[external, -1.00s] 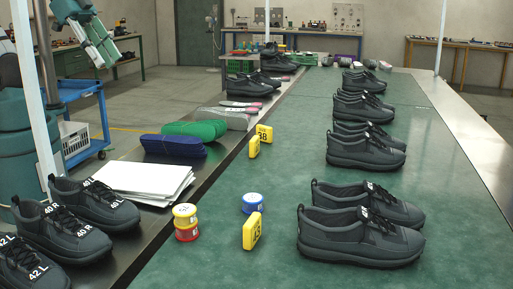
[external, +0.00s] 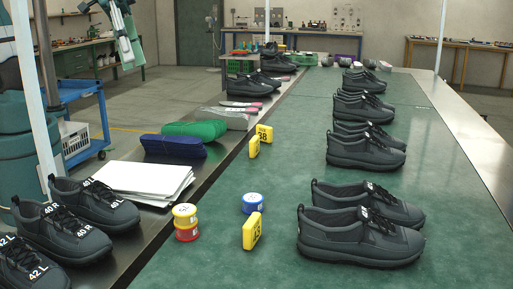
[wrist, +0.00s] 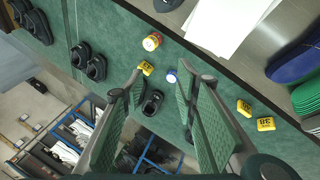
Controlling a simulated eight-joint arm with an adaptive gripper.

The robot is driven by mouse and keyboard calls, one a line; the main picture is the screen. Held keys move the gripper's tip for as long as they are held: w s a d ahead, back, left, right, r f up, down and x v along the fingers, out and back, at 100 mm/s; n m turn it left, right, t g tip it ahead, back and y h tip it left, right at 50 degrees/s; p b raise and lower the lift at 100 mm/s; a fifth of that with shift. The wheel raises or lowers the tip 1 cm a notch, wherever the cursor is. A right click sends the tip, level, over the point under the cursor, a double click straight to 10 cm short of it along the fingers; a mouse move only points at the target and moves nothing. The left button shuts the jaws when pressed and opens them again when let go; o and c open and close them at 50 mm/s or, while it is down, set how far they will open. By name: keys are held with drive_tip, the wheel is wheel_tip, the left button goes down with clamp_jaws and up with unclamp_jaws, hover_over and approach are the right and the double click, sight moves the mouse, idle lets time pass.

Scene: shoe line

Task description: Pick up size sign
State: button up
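Yellow size signs stand on the green table. The nearest sign (external: 252,231) is in front, left of the front pair of dark shoes. A sign marked 38 (external: 264,133) and another yellow sign (external: 254,146) stand farther back. In the wrist view one sign (wrist: 145,67) lies beyond the left fingertip, and two more, one (wrist: 243,107) and one marked 38 (wrist: 266,124), show right of the right finger. My gripper (wrist: 162,78) is open and empty, well above the table and touching no sign. In the external view it is at the upper left, partly cut off by the top edge.
Blue (external: 253,203), yellow (external: 185,213) and red (external: 187,232) round tins stand near the nearest sign. White sheets (external: 140,181) and blue (external: 173,146) and green (external: 195,129) insoles lie on the left strip. Shoe pairs line the right; a pale post (external: 38,100) stands at left.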

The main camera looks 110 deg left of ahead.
drive_tip(key=w+d+f+n+g+h, duration=0.1)
drive_tip(key=w+d+f+n, duration=0.1)
drive_tip(key=w, duration=0.4)
drive_tip(key=w+d+f+n+g+h, duration=0.1)
drive_tip(key=w+n+h, duration=0.1)
drive_tip(key=w, duration=0.5)
drive_tip(key=n+g+h+b, duration=0.2)
drive_tip(key=n+h, duration=0.3)
hover_over(254, 213)
drive_tip(key=s+a, duration=0.3)
drive_tip(key=s, duration=0.1)
wheel_tip(254, 213, down, 16)
drive_tip(key=w+f, duration=0.1)
drive_tip(key=f, duration=0.3)
drive_tip(key=w+a+f+n+g+h, duration=0.1)
drive_tip(key=w+f, duration=0.1)
drive_tip(key=f, duration=0.2)
drive_tip(key=w+f+n+h+b, duration=0.1)
drive_tip(key=f, duration=0.3)
drive_tip(key=shift+w+a+f+g, duration=0.2)
drive_tip(key=shift+a+f+g, duration=0.15)
drive_tip(key=shift+f+g, duration=0.05)
drive_tip(key=shift+a+f+n+h, duration=0.1)
drive_tip(key=shift+f+n+h, duration=0.2)
drive_tip(key=shift+f+h, duration=0.15)
drive_tip(key=shift+x, duration=1.3)
drive_tip(key=shift+f, duration=0.1)
